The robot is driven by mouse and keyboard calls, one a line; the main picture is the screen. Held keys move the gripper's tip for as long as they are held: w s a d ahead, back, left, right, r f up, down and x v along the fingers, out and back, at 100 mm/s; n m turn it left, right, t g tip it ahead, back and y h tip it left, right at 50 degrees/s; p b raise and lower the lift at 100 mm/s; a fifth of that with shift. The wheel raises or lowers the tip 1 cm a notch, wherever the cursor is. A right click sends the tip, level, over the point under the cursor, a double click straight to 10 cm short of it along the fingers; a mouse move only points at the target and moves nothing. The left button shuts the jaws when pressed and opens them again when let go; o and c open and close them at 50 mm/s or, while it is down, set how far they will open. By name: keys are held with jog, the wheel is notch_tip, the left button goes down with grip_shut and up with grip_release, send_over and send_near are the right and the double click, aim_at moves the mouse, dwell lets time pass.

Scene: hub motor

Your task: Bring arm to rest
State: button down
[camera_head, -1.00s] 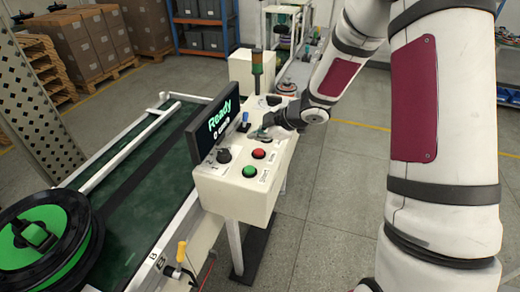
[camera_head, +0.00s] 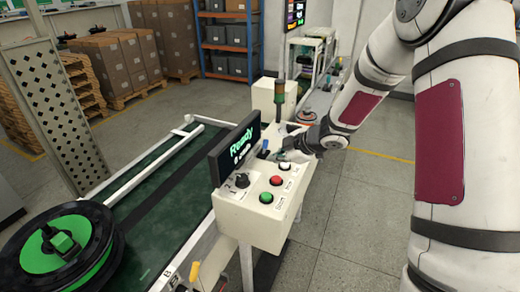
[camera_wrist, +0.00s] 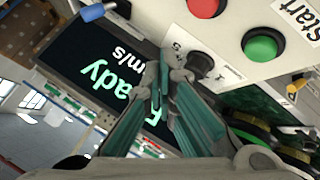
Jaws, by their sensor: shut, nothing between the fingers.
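My arm reaches in from the right in the head view. My gripper (camera_head: 287,154) is over the far part of the white control box (camera_head: 250,222), behind the red button (camera_head: 276,180) and the green button (camera_head: 266,197). In the wrist view my gripper (camera_wrist: 167,62) has its fingers together and empty, in front of the screen (camera_wrist: 85,65) and beside a black knob (camera_wrist: 200,66). The screen (camera_head: 234,150) reads "Ready" in the head view. I cannot tell whether the fingertips touch the box.
A green conveyor (camera_head: 160,212) with white rails runs along the left. A black and green reel (camera_head: 60,250) lies at its near end. A signal tower (camera_head: 280,95) stands behind the box. Clear floor (camera_head: 350,235) lies right of the box.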

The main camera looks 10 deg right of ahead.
jog(key=s+d+r+m+h, duration=0.3)
jog(key=s+r, duration=0.1)
jog(key=r, duration=0.3)
jog(key=s+d+r+m+t+h, duration=0.1)
jog(key=s+d+r+m+h, duration=0.15)
jog(key=r, duration=0.45)
jog(key=s+d+r+m+h, duration=0.2)
jog(key=s+r+m+h, duration=0.15)
jog(key=r, duration=0.35)
jog(key=s+a+r+m+g+y, duration=0.1)
jog(key=s+a+m, duration=0.2)
jog(key=s, duration=1)
jog(key=s+a+m+g+y, duration=0.1)
jog(key=s+a+m, duration=0.3)
jog(key=s, duration=0.8)
jog(key=shift+s+r+g+y, duration=0.4)
jog(key=shift+y, duration=0.4)
